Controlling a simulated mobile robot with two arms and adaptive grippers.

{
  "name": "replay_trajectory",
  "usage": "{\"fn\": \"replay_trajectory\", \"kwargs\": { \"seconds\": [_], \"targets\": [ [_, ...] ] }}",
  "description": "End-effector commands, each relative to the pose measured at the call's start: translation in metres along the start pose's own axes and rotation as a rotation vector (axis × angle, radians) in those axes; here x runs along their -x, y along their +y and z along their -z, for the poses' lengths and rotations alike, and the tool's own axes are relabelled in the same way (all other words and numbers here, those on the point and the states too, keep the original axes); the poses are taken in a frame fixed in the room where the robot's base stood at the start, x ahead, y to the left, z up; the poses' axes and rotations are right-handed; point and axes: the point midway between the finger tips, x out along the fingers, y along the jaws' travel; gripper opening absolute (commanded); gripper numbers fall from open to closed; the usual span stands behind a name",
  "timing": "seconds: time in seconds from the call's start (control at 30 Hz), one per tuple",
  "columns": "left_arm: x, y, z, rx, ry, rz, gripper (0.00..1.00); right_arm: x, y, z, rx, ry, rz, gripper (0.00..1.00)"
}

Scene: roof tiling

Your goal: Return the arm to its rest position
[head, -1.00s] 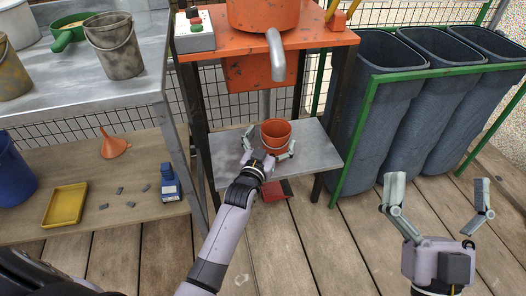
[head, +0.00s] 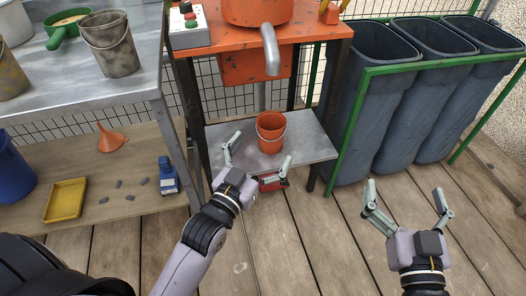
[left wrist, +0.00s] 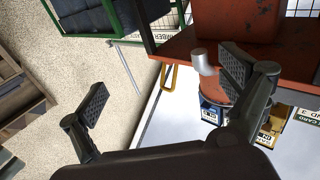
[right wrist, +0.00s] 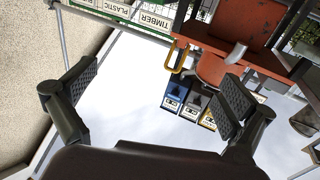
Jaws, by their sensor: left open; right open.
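My left gripper (head: 257,158) is open and empty, in front of the grey lower shelf (head: 308,150) of the orange machine stand. A small orange bucket (head: 270,134) stands upright on that shelf, just beyond the fingers and apart from them. The left wrist view shows the open fingers (left wrist: 165,90) with nothing between them. My right gripper (head: 405,205) is open and empty over the wooden deck in front of the bins. Its spread fingers (right wrist: 155,92) also show empty in the right wrist view.
A metal table (head: 75,85) with buckets and a green pan stands at the left. Its lower shelf holds a yellow tray (head: 65,201), an orange funnel (head: 110,139) and a blue item (head: 167,177). Grey bins (head: 415,100) in a green frame stand right. The front deck (head: 310,245) is clear.

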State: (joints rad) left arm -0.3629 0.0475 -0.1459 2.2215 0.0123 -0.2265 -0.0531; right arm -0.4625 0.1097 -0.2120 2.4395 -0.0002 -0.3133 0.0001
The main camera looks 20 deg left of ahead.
Motion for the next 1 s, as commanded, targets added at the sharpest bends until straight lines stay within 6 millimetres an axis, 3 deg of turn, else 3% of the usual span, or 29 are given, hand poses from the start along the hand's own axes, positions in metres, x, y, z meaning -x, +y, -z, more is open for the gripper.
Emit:
{"fn": "replay_trajectory", "kwargs": {
  "seconds": [0.1,0.2,0.73,0.87,0.97,1.0],
  "targets": [
    [0.028,0.019,0.035,0.02,0.017,-0.055,0.95,0.0,0.0,0.0,0.0,0.001,0.0,1.0],
    [0.039,0.026,0.05,0.033,0.023,-0.078,0.95,0.0,0.0,0.0,0.0,0.001,0.0,1.0],
    [0.041,0.028,0.054,0.038,0.023,-0.083,0.95,0.0,0.0,0.0,0.0,0.0,0.0,1.0],
    [0.034,0.029,0.038,0.034,-0.035,-0.083,0.95,-0.007,0.001,-0.017,0.001,-0.06,-0.001,1.0],
    [0.026,0.029,0.002,0.029,-0.148,-0.083,0.95,-0.015,0.002,-0.052,0.002,-0.172,-0.003,1.0],
    [0.024,0.03,-0.018,0.025,-0.207,-0.083,0.95,-0.016,0.003,-0.072,0.003,-0.231,-0.004,1.0]
  ]
}}
